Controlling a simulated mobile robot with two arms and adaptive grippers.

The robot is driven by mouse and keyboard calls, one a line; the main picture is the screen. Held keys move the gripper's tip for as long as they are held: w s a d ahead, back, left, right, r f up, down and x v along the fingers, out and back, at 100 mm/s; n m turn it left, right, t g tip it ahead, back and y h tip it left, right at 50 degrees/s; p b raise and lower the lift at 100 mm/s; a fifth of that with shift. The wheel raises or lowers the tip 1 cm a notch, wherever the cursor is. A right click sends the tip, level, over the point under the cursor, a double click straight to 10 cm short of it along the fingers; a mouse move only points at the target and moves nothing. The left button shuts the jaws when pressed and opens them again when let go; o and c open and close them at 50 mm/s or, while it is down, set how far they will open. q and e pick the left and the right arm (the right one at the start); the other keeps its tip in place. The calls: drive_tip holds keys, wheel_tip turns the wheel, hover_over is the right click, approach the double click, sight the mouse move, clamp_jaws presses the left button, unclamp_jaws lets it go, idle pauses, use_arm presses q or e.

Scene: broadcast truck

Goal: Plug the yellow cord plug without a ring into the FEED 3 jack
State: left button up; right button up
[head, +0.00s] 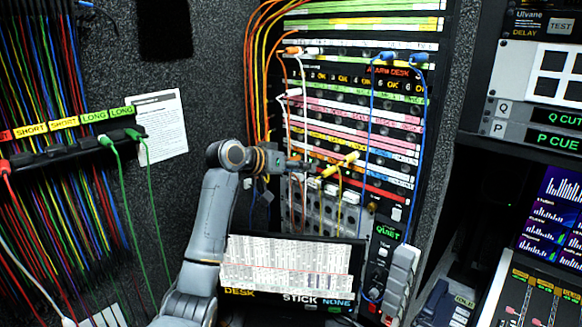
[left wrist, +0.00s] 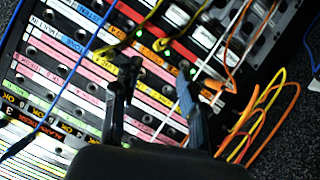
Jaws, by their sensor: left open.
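A yellow plug (head: 340,165) sits at the patch bay (head: 388,148) in the head view, tilted, with a yellow cord hanging down from it. My left gripper (head: 312,166) is just left of the yellow plug, in front of the panel. In the left wrist view my left gripper (left wrist: 158,76) is open, with no plug seen between its fingers. Yellow cords (left wrist: 130,40) show beyond the fingertips. I cannot tell which yellow plug has a ring. The FEED 3 label is too small to read. My right gripper is not in view.
Blue cords (head: 372,130) hang down the right side of the patch bay, and orange cords (head: 255,70) bunch at its left. White cords (head: 303,120) hang near my left gripper. A screen (head: 290,268) stands below. A cord rack (head: 70,152) is at the left.

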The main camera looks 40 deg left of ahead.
use_arm(q)
drive_tip(key=shift+v, duration=1.75)
